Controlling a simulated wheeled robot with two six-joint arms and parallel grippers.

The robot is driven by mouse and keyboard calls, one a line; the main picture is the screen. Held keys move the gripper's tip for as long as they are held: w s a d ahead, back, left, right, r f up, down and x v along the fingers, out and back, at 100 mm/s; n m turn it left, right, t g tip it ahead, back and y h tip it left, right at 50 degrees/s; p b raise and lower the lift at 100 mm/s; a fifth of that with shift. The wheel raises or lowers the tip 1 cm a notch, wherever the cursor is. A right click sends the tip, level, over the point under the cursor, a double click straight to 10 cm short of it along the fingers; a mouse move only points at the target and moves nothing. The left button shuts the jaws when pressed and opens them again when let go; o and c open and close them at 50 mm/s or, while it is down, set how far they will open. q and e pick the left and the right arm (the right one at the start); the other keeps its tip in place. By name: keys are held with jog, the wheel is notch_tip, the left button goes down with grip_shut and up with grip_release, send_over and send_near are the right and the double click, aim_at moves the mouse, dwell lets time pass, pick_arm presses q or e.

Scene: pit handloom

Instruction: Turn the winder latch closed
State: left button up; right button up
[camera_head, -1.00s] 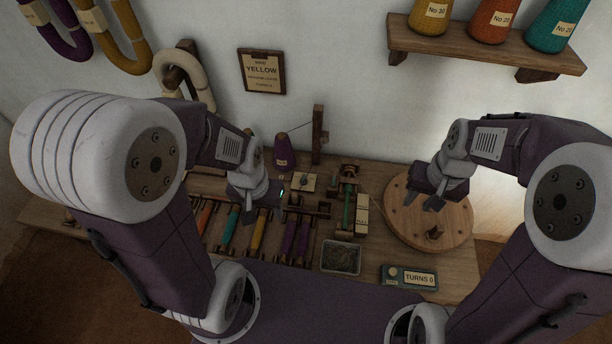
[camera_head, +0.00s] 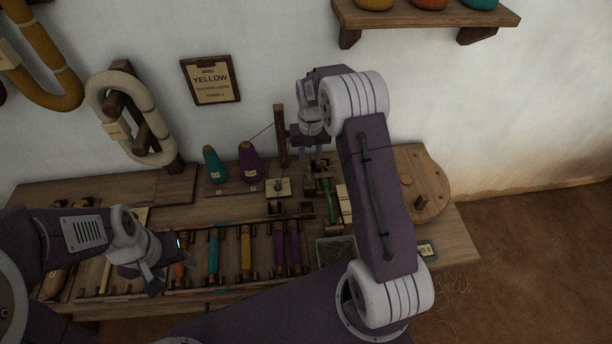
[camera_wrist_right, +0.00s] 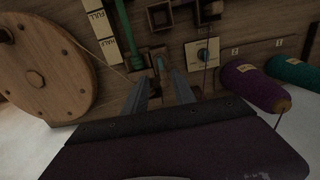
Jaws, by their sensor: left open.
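The winder (camera_head: 330,200), with its green rod, stands on the bench in the head view. It also shows in the right wrist view as a wooden block and a green part (camera_wrist_right: 150,35). A small wooden piece with a teal tip (camera_wrist_right: 159,62) stands just beyond my right fingertips; I cannot tell for sure that it is the latch. My right gripper (camera_wrist_right: 158,88) is open and empty, its fingers pointing at the winder's end. In the head view my right gripper (camera_head: 308,165) hangs over the bench's back.
A round wooden wheel (camera_head: 428,180) lies right of the winder. Purple (camera_head: 250,160) and teal (camera_head: 214,165) cones stand left of it, near an upright post (camera_head: 280,135). Several coloured bobbins (camera_head: 246,250) lie in the rack in front. A tray (camera_head: 336,250) sits nearby.

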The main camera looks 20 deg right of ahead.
aim_at(309, 177)
notch_tip(309, 177, down, 9)
jog(key=shift+a+r+b, duration=0.1)
jog(key=shift+r+b, duration=0.05)
jog(key=shift+b, duration=0.2)
grip_shut()
